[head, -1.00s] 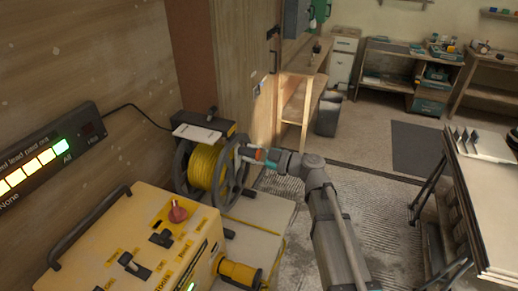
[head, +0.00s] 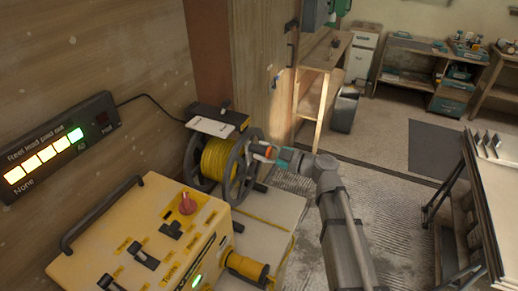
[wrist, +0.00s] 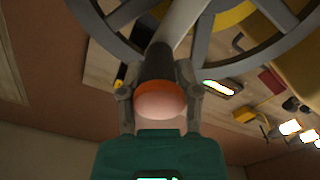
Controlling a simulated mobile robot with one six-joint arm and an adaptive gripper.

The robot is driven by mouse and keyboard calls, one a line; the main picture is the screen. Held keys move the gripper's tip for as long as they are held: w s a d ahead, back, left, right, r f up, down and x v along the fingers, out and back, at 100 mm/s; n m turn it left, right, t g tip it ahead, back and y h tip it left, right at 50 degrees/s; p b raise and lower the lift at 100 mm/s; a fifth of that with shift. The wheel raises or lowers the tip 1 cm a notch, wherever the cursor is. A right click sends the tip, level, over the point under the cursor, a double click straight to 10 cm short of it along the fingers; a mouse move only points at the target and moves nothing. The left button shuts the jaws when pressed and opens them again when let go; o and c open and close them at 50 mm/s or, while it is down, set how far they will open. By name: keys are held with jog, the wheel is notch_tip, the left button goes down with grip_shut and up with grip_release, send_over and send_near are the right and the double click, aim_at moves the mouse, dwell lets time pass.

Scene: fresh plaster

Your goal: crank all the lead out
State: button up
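The cable reel (head: 232,180) stands beside the wall, with yellow lead (head: 217,158) still wound on its drum. My gripper (head: 265,152) is at the rim of the reel's near wheel. In the wrist view, its two fingers (wrist: 158,95) are closed around the crank handle (wrist: 155,66), which is dark with an orange band and a pale rounded end. The lead gauge (head: 55,148) on the wall runs from None to All. Its row of yellow segments and the green one at All are lit.
A yellow machine (head: 150,235) with a red knob (head: 186,203) and switches stands in front of the reel. A workbench (head: 490,200) stands at the right. Ribbed floor is clear between them.

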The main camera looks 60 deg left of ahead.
jog(key=o, duration=0.4)
jog(key=shift+s, duration=0.3)
jog(key=shift+c, duration=0.2)
jog(key=shift+w, duration=0.1)
jog(key=v, duration=1.2)
